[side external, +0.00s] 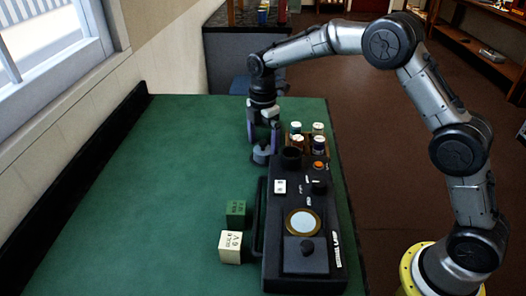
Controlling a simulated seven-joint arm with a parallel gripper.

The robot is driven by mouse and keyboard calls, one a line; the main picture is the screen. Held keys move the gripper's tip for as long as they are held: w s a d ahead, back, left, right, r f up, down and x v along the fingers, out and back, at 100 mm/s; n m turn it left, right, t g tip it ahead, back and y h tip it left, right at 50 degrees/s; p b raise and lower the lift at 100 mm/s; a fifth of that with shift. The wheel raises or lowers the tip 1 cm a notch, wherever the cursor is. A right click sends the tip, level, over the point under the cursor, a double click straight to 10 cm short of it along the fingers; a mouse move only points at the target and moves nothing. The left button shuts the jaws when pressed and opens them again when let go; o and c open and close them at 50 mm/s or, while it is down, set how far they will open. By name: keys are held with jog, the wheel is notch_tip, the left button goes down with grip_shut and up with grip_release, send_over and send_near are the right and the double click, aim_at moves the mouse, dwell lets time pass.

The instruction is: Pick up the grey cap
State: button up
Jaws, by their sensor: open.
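The grey cap (261,156) sits on the green table, just left of the far end of the black device. It looks like a low grey disc with a raised middle. My gripper (262,148) points straight down over it, with its fingers spread. One finger is at the left of the cap and one at the right, and the tips are close to it. I cannot tell whether either finger touches the cap.
The black device (311,205) with a round dial (303,222), knobs and a side handle (258,222) fills the table's right side. Several small capped bottles (318,130) stand behind it. A green block (236,210) and a cream block (231,245) lie left of it. The table's left (140,200) is clear.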

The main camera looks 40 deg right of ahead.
jog(key=shift+f, duration=0.8)
jog(key=shift+c, duration=0.3)
